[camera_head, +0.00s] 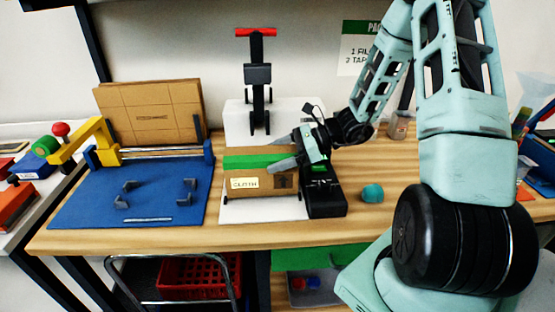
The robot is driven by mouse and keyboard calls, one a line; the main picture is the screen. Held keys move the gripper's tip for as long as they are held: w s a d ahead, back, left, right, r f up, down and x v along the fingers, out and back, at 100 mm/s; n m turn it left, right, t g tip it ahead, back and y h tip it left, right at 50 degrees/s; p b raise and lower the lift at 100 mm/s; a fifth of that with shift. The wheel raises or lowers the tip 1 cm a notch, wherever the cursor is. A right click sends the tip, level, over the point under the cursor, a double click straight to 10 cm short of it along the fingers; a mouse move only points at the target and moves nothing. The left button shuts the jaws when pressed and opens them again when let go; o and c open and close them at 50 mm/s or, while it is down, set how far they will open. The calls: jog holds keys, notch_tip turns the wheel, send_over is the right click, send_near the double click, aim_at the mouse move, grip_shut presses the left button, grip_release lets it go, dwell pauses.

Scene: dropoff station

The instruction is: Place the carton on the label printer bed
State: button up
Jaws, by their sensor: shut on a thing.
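The brown carton (270,183) has green tape across its top and a pale printed label on its front. It is upright over the white bed (265,212), left of a black printer-like unit (322,198) with green details. My gripper (270,156) reaches in from the right and is shut on the carton near its top, one finger at the far side and one at the near side. Whether the carton's underside touches the bed cannot be told.
A blue board (130,205) with a yellow clamp arm and grey corner pieces lies to the left, flat cardboard (150,112) behind it. A black stand with a red handle (256,33) rises behind the carton. A teal round object (372,193) sits right on the wooden bench (390,215).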

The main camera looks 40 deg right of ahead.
jog(key=shift+f, duration=0.6)
jog(key=shift+f, duration=0.25)
jog(key=o, duration=1.3)
jog(key=shift+r, duration=0.1)
